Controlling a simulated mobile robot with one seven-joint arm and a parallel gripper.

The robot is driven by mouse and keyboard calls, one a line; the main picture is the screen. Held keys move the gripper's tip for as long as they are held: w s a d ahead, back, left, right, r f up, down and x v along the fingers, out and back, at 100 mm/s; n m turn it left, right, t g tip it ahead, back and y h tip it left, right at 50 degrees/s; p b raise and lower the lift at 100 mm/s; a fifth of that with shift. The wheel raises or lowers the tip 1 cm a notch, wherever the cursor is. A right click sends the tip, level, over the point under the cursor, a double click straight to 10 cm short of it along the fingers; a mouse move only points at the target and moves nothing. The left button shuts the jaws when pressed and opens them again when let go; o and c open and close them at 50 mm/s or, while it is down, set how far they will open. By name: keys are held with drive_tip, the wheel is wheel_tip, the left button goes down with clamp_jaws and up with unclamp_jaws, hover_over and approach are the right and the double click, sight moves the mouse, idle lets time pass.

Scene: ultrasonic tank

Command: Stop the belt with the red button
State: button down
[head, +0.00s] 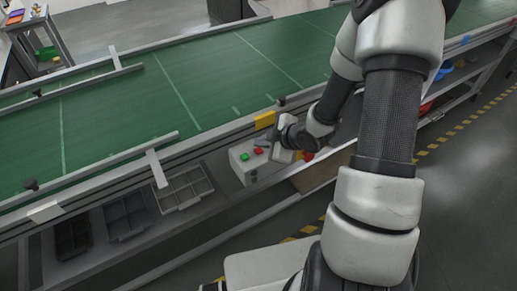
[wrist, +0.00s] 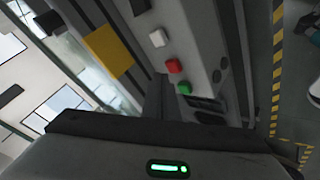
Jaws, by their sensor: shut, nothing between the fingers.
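The red button (head: 258,151) sits on a light control box (head: 248,172) below the belt's near edge, beside a green button (head: 244,157). In the wrist view, the red button (wrist: 174,66) lies between a white button (wrist: 157,38) and the green one (wrist: 184,88). My gripper (head: 266,143) is shut and empty, close to the box on the red button's right side. I cannot tell whether it touches the box. The green belt (head: 215,75) runs across the head view.
A yellow plate (head: 265,120) stands on the belt frame just behind the box. Grey trays (head: 184,187) lie on the shelf left of it. Another red object (head: 308,156) shows partly behind my gripper. Open floor (head: 470,180) lies to the right.

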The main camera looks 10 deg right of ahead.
drive_tip(key=shift+r, duration=0.1)
drive_tip(key=shift+r+p, duration=2.05)
drive_tip(key=shift+r, duration=0.35)
drive_tip(key=s+d+r+m+h, duration=0.2)
drive_tip(key=d+r+m+h, duration=0.15)
drive_tip(key=r, duration=0.55)
drive_tip(key=s+d+r+m+h, duration=0.2)
drive_tip(key=r+m, duration=0.2)
drive_tip(key=r, duration=0.6)
drive_tip(key=s+a+r+m+g, duration=0.1)
drive_tip(key=s+a+r+m, duration=0.2)
drive_tip(key=s, duration=0.7)
drive_tip(key=s+a+r+m+g, duration=0.1)
drive_tip(key=s+a+r+m, duration=0.2)
drive_tip(key=s+r, duration=0.3)
drive_tip(key=s+m+y, duration=0.1)
drive_tip(key=s, duration=0.3)
drive_tip(key=shift+a+m, duration=0.1)
drive_tip(key=shift+m, duration=0.15)
